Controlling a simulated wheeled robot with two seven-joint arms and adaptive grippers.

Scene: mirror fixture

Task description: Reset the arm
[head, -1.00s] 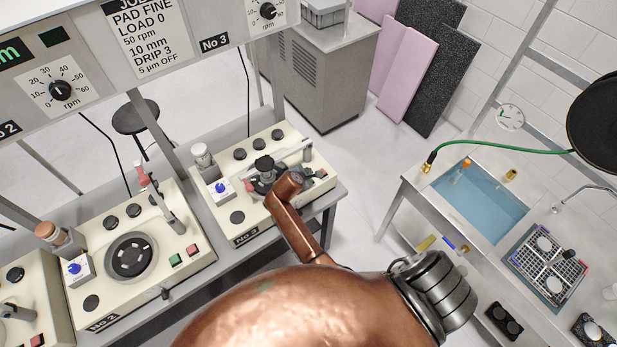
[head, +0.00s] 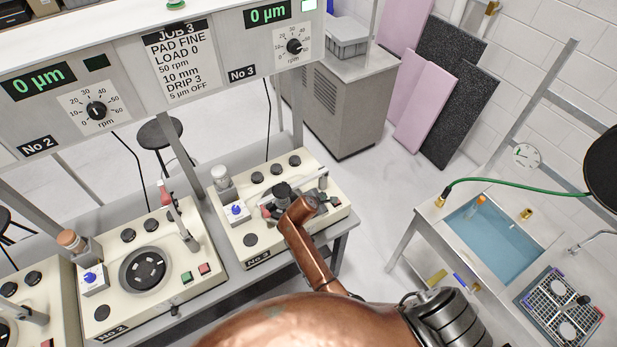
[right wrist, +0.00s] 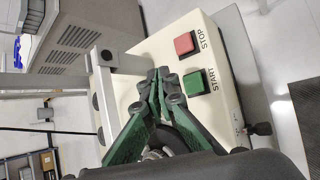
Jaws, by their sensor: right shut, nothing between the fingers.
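Machine No 3 (head: 228,242) is a cream polishing unit on the bench. My right gripper (head: 316,196) is over its right half, at the end of my copper arm. In the right wrist view its green fingers (right wrist: 162,78) are shut, with nothing between them. They appear just left of the green START button (right wrist: 195,83); contact cannot be told. The red STOP button (right wrist: 185,44) is above it. A grey metal arm bracket (right wrist: 104,56) stands left of the fingertips. The platter is mostly hidden by my gripper. My left gripper is not in view.
Machine No 2 (head: 120,319) is to the left, its arm (head: 183,222) swung up clear of its platter (head: 144,270). A panel with dials (head: 250,45) hangs above the bench. A sink (head: 495,240) and a rack (head: 560,308) are at right, beyond open floor.

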